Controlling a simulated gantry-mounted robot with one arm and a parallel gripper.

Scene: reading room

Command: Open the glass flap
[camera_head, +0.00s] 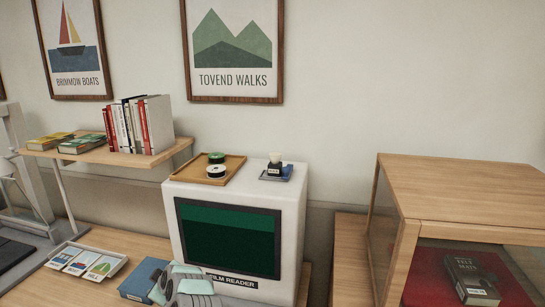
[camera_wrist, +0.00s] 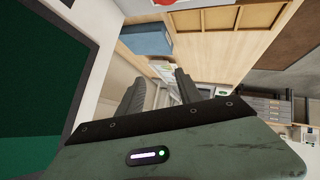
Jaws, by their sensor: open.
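The display case (camera_head: 450,185) stands at the right in the head view, with a pale wooden top and frame. Its glass front (camera_head: 515,262), which seems to be the glass flap, looks shut, and its lower part is cut off by the frame. A dark book lies on red lining behind the glass. My gripper (camera_head: 188,283) is at the bottom of the head view, in front of the film reader and well left of the case. In the wrist view my gripper (camera_wrist: 160,88) is open, with nothing between its fingers. The glass flap is not seen in that view.
The white film reader (camera_head: 290,225) stands between my gripper and the case. A blue box (camera_head: 143,280) lies close left of my gripper, and a card tray (camera_head: 85,262) lies further left. A shelf with books (camera_head: 95,154) hangs above them.

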